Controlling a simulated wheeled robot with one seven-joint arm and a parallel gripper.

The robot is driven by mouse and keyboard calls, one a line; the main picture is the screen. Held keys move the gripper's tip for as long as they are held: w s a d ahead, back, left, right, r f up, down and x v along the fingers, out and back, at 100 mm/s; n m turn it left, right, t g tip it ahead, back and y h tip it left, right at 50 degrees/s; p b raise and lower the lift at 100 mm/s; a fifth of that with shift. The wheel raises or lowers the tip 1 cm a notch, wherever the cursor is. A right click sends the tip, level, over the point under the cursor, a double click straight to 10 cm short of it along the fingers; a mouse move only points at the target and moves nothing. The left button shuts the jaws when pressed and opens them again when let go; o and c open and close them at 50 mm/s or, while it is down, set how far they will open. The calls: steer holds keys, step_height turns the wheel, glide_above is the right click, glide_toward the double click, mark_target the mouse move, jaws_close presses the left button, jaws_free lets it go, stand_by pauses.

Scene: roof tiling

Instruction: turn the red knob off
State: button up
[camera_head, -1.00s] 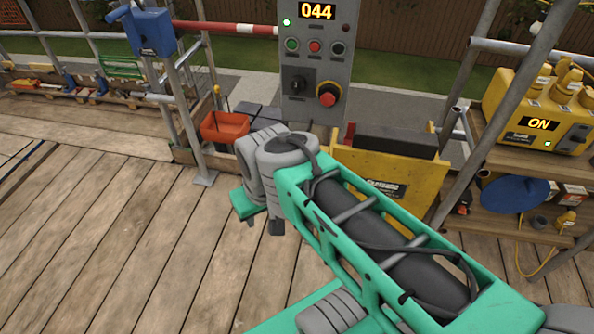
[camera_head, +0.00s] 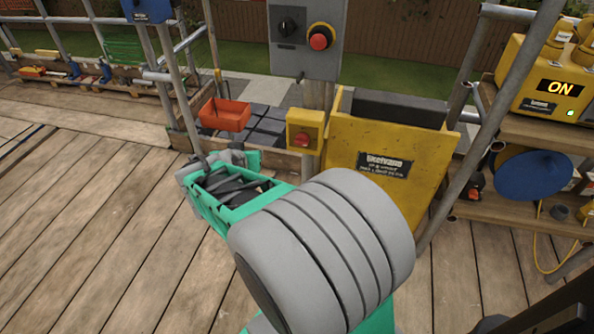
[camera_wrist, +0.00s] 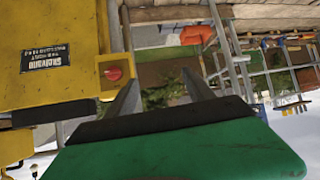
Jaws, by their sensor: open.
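A red knob (camera_head: 302,139) sits on the front of a small yellow box (camera_head: 305,119), fixed below the grey control panel and left of the big yellow bin. In the wrist view, whose picture is turned over, the red knob (camera_wrist: 113,73) shows just left of the fingers. My gripper (camera_wrist: 160,77) is open, with nothing between its two grey fingers. The red knob lies outside the finger gap and appears apart from the fingers. In the head view my arm mostly hides the gripper.
The grey panel (camera_head: 288,62) carries a black rotary switch (camera_head: 287,26) and a red button in a yellow ring (camera_head: 320,38). The yellow bin (camera_head: 385,170) stands close to the right. An orange tray (camera_head: 224,114) and scaffold poles are left.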

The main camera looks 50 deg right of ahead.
steer(key=s+d+f+m+h+b, duration=0.2)
steer(key=d+f+h+b, duration=0.15)
steer(key=d+f, duration=0.35)
steer(key=m+h+b, duration=0.1)
steer(key=h+b, duration=0.3)
steer(key=b, duration=0.2)
glide_toward(301, 144)
steer(key=d, duration=0.2)
steer(key=x, duration=0.8)
steer(key=shift+w+b, duration=0.35)
steer(key=shift+w, duration=0.1)
steer(key=shift+r, duration=0.1)
steer(key=shift+a, duration=0.1)
jaws_close()
